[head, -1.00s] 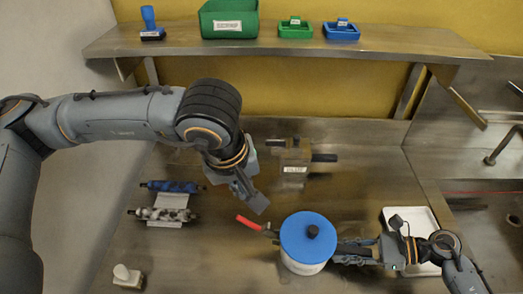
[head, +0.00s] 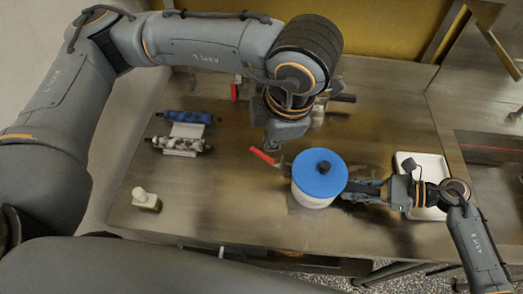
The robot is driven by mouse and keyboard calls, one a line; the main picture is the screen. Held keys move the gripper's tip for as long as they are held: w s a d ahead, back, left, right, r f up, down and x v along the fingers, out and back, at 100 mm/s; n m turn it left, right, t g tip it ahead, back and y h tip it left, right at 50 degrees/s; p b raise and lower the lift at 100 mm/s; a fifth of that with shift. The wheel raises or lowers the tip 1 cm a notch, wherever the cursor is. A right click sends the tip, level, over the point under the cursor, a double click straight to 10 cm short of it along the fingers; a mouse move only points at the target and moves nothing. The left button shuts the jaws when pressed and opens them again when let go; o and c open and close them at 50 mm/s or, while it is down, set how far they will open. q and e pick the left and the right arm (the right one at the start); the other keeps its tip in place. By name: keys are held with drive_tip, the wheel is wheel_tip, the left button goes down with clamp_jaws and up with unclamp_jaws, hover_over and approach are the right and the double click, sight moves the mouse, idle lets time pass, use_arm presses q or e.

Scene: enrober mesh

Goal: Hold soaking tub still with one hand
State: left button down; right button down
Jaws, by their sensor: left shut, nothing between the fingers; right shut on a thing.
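The soaking tub (head: 312,200) is a white round tub with a blue lid (head: 319,174) and a dark knob. It stands upright on the steel table in the head view. A red handle (head: 263,156) sticks out at the tub's left side. My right gripper (head: 349,190) comes in from the right and is shut on the tub's right side; its fingertips are partly hard to make out. My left gripper (head: 272,146) is shut and empty, just above and beside the red handle, up and left of the tub.
A white tray (head: 436,165) lies right of the tub, partly under my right arm. Blue and mottled rollers on a pale holder (head: 186,131) lie at the left. A small pale bottle (head: 145,200) stands at the front left. My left arm hides much of the table's back.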

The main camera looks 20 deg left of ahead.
use_arm(q)
drive_tip(key=w+a+f+n, duration=0.1)
drive_tip(key=w+f+n, duration=0.1)
drive_tip(key=f, duration=0.3)
drive_tip(key=w+a+f+n, duration=0.1)
drive_tip(key=a+f+n, duration=0.1)
drive_tip(key=f, duration=0.4)
drive_tip(key=shift+w+f+n+y, duration=0.2)
drive_tip(key=shift+w+n+y, duration=0.1)
drive_tip(key=shift+w, duration=0.1)
drive_tip(key=shift+a, duration=0.1)
drive_tip(key=shift+a+f+h, duration=0.65)
drive_tip(key=shift+a+h, duration=0.05)
drive_tip(key=shift+h, duration=0.4)
drive_tip(key=shift+r, duration=0.1)
